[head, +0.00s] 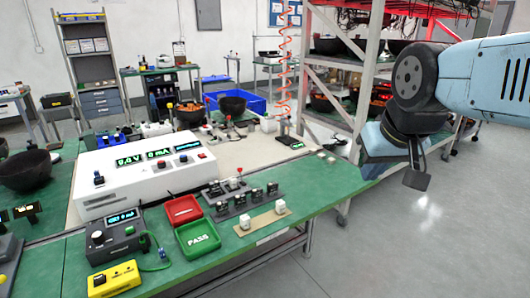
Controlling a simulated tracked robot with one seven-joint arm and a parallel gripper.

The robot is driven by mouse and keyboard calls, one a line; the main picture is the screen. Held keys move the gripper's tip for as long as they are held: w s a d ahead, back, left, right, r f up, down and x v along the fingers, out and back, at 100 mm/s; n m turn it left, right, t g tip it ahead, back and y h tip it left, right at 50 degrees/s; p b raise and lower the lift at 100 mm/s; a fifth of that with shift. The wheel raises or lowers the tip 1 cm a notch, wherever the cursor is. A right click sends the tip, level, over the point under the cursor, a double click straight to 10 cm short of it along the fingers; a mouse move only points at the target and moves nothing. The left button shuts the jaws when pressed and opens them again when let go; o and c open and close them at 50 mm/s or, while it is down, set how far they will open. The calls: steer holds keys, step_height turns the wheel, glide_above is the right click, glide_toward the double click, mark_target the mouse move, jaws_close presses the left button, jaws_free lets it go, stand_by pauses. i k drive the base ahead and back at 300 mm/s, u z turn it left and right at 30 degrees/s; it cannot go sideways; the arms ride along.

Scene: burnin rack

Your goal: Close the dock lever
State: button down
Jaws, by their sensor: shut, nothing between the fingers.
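A small grey dock (224,187) with a pale lever and a red knob (239,171) stands on the green bench top, right of the white power unit. Its lever looks raised, but it is too small to tell its exact angle. My gripper (416,178) is at the right, past the bench's right end and over the floor, well apart from the dock. Its dark fingers are together, pointing down, with nothing seen in them.
A white unit with green displays (145,173) stands left of the dock. A red tray (183,210), a green PASS tray (197,237) and a row of dark modules (245,203) lie nearby. A metal rack (345,95) stands behind. The bench's right end is mostly clear.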

mark_target(240, 170)
steer(key=z, duration=0.2)
steer(key=i, duration=1.35)
steer(key=u, duration=0.65)
